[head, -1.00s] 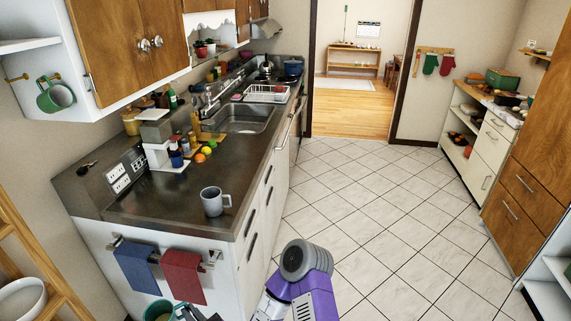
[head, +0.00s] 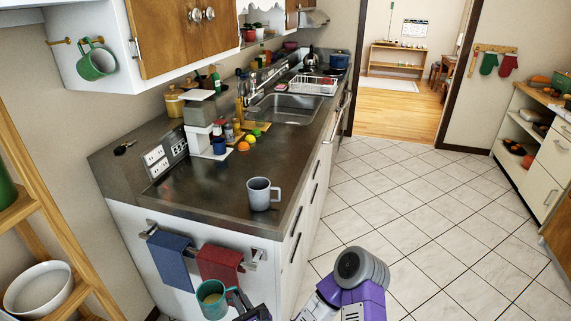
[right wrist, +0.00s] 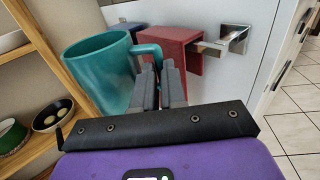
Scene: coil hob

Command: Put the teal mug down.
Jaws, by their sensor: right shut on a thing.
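The teal mug (head: 212,303) is in the lower middle of the head view, in front of the hanging towels and below the counter's top. In the right wrist view the teal mug (right wrist: 98,75) looks roughly upright, left of the fingers (right wrist: 158,85), which close on the handle. The mug's base is partly hidden at the frame edge in the head view. My left gripper is not in view.
The dark counter (head: 200,205) has a bare front part with a grey mug (head: 261,194) near its right edge. A red towel (head: 220,265) and a blue towel (head: 171,258) hang on its end. A wooden shelf (head: 50,220) holds a white bowl (head: 38,290). A green mug (head: 97,63) hangs from a hook.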

